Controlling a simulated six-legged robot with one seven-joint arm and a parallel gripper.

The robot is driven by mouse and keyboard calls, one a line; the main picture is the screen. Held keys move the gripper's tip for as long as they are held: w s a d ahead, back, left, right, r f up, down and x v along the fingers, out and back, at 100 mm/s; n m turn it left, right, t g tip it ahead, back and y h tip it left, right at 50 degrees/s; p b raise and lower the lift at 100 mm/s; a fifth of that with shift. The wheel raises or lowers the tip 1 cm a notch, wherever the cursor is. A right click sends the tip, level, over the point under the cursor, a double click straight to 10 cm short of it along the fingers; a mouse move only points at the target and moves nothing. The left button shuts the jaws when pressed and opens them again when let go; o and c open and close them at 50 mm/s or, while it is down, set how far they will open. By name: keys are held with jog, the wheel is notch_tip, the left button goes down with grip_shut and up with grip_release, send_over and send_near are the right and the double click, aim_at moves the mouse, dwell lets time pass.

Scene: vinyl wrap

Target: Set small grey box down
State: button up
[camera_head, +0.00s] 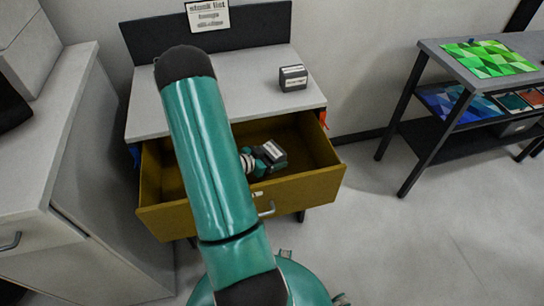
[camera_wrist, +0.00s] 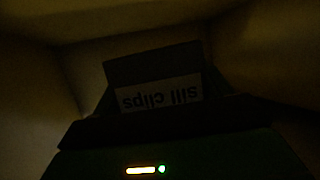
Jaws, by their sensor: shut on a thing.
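A small grey box (camera_head: 274,150) with a white label is in my gripper (camera_head: 264,157), inside the open ochre drawer (camera_head: 246,207). In the wrist view the box (camera_wrist: 150,70) is dark, and its label reads "sill clips" upside down. My gripper (camera_wrist: 160,100) is shut on it, with a dark finger at each side. The drawer's inner walls surround the box in that view. Shadow hides whether the box touches the drawer floor.
A similar labelled grey box (camera_head: 293,78) stands on the grey cabinet top (camera_head: 257,65) above the drawer. A grey cabinet (camera_head: 95,180) is close on the left. A table (camera_head: 440,58) with coloured sheets stands at the right. The floor between is clear.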

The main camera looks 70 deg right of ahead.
jog(key=shift+f, duration=0.35)
jog(key=shift+f, duration=0.2)
jog(key=o, duration=1.1)
jog(key=shift+r, duration=0.55)
jog(key=v, duration=1.2)
